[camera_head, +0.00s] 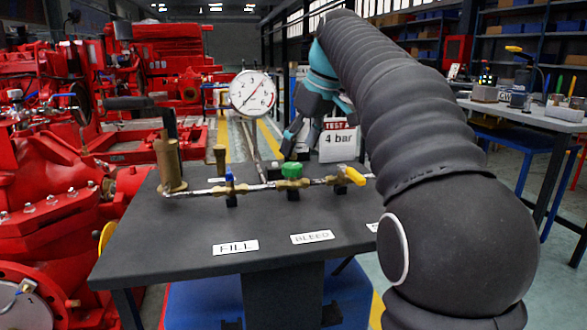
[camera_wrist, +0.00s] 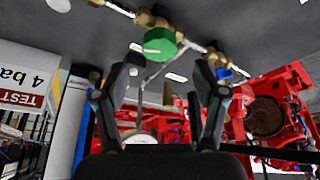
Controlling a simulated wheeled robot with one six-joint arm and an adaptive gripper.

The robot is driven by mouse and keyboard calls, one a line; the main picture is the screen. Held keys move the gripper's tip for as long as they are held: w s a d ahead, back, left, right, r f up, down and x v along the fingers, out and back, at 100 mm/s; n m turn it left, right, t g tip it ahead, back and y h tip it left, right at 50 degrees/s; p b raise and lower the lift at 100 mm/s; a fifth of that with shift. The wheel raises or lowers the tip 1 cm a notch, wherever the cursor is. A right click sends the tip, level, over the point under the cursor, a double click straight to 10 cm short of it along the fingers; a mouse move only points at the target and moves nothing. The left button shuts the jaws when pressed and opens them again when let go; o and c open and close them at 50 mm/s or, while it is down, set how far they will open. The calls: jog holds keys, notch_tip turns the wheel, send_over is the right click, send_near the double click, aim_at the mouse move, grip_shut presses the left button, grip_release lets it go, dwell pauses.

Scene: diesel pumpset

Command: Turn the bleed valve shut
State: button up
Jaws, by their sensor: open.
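The bleed valve has a green round knob (camera_head: 292,170) on a brass body, in the middle of a thin pipe on the dark bench, behind the BLEED label (camera_head: 312,237). In the wrist view, which looks upside down, the green knob (camera_wrist: 160,41) shows at the top, just past and between the fingertips. My gripper (camera_head: 296,141) hangs just above and behind the knob in the head view. In the wrist view my gripper (camera_wrist: 165,72) has its two fingers wide apart with nothing between them. I see no contact with the knob. How far the valve is turned cannot be told.
A blue-handled valve (camera_head: 230,180) stands left of the knob and a yellow-handled one (camera_head: 354,176) right. A pressure gauge (camera_head: 253,93) rises behind. A brass hand pump (camera_head: 170,165) stands at left. A "TEST A 4 bar" sign (camera_head: 338,141) is behind.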

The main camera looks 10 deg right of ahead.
aim_at(292, 165)
jog(key=shift+b+x, duration=0.5)
jog(key=shift+x, duration=2.05)
jog(key=c, duration=1.1)
